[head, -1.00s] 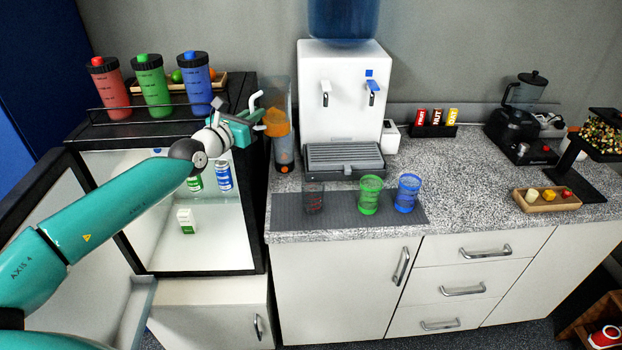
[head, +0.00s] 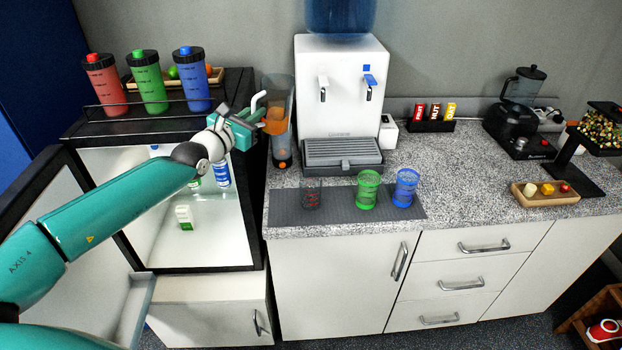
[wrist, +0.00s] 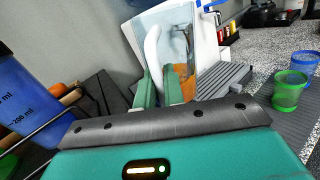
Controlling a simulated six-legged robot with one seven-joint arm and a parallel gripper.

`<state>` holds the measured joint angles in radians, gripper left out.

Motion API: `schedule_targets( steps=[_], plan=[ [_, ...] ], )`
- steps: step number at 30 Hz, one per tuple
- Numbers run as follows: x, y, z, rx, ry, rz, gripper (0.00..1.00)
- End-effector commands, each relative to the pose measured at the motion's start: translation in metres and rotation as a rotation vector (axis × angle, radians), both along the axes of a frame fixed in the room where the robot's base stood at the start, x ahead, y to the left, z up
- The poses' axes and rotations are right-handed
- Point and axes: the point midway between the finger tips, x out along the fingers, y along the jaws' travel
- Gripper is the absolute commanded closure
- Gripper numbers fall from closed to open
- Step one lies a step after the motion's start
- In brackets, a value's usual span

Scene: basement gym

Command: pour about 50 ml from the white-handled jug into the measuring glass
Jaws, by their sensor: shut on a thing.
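My gripper (head: 256,119) is shut on the white handle (head: 259,98) of the jug, above the right edge of the black cabinet. The jug's see-through body (head: 277,88) shows orange low down. It looks roughly upright; its lower outline is hard to separate from what lies behind. In the wrist view the white handle (wrist: 152,52) rises between the two teal fingers (wrist: 160,88), with the clear body beyond it. A clear glass with red marks (head: 311,194), likely the measuring glass, stands on the grey mat (head: 335,214), left of a green glass (head: 367,189) and a blue glass (head: 405,187).
A white water dispenser (head: 340,90) with a grey drip tray stands behind the mat. Red, green and blue bottles (head: 193,80) stand on the black cabinet behind a thin rail. A wooden tray (head: 545,198) and a black blender (head: 520,110) stand at the right.

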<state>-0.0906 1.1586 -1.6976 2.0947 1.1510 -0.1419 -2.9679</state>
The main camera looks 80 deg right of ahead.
Motion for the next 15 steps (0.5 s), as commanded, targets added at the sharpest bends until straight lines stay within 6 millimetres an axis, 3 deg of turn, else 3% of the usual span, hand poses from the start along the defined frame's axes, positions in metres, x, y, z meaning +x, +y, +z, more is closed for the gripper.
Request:
schedule_targets(
  steps=[3,6,15],
  plan=[
    [-0.002,0.0,-0.038,-0.017,-0.038,-0.001,1.0],
    [-0.004,0.001,-0.062,-0.033,-0.059,-0.002,1.0],
    [-0.008,0.001,-0.11,-0.057,-0.087,-0.005,1.0]
  ],
)
